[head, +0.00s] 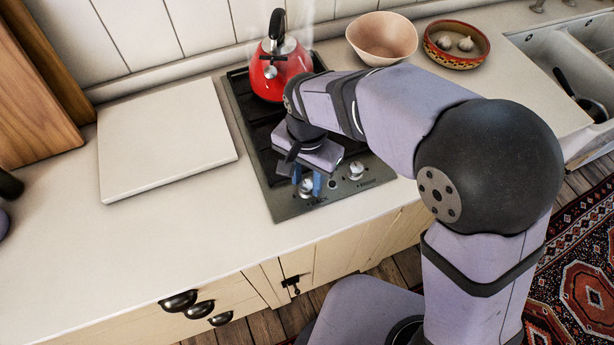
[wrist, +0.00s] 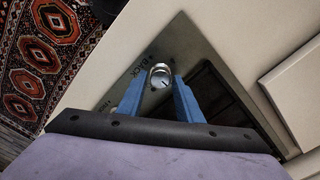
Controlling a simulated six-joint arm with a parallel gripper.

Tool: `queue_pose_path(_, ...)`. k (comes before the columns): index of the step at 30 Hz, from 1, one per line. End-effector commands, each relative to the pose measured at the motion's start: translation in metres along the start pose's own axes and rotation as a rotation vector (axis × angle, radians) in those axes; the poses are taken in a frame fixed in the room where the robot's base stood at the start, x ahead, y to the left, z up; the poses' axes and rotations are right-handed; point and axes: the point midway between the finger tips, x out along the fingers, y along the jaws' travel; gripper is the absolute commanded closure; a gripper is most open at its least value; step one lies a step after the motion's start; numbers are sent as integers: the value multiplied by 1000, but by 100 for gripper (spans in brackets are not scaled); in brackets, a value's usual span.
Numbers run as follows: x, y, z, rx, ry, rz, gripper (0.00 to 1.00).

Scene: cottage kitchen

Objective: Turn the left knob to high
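The left knob (head: 306,187) is a round metal knob on the front strip of the stove (head: 285,209), by a label that seems to read BACK. The right knob (head: 356,169) sits farther right on the same strip. My gripper (head: 307,182) points down over the left knob, its blue fingers on either side of it. In the wrist view the left knob (wrist: 160,76) shows between the fingertips (wrist: 159,80), with a small gap on each side. The gripper looks open. A dark mark shows on the knob; its setting is too small to read.
A red kettle (head: 279,75) stands on the back of the stove, with steam near it. A pale board (head: 165,139) lies on the counter to the left. A pink bowl (head: 382,37) and a patterned bowl with garlic (head: 456,44) stand at the back right, near the sink (head: 545,45).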

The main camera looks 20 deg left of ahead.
Motion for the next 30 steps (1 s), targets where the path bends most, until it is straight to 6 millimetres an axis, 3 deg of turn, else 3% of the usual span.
queue_pose_path(2,0,0,0,0,0,0,72)
queue_pose_path(5,0,0,0,0,0,0,96)
queue_pose_path(6,0,0,0,0,0,1,98)
queue_pose_path(19,-1,0,0,-68,0,1,98)
queue_pose_path(30,-2,-1,0,-341,-1,1,98)
